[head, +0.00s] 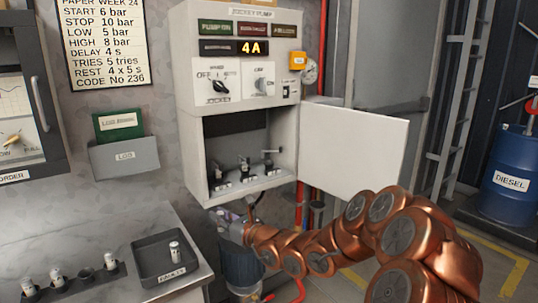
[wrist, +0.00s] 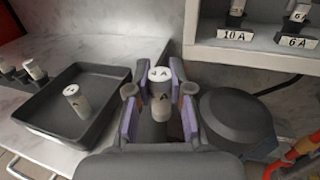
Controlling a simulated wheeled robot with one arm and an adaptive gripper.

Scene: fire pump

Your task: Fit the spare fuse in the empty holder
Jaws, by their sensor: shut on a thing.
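My gripper (wrist: 161,92) is shut on a pale cylindrical fuse (wrist: 160,105), whose print is only partly readable and ends in "A". The fuse stands roughly upright between the fingers. In the head view my gripper (head: 237,226) is below the open cabinet, right of the bench, and the held fuse cannot be made out. Fuse holders (head: 245,168) stand in a row inside the cabinet; which one is empty is too small to tell. The wrist view shows two with fuses, labelled 10 A (wrist: 236,36) and 6 A (wrist: 296,41).
A dark tray (head: 139,252) on the bench holds one fuse (head: 174,249). A rack (head: 70,287) left of it holds several fuses and one empty place. The cabinet door (head: 352,148) stands open to the right. A dark round-topped body (wrist: 238,120) is right of my gripper.

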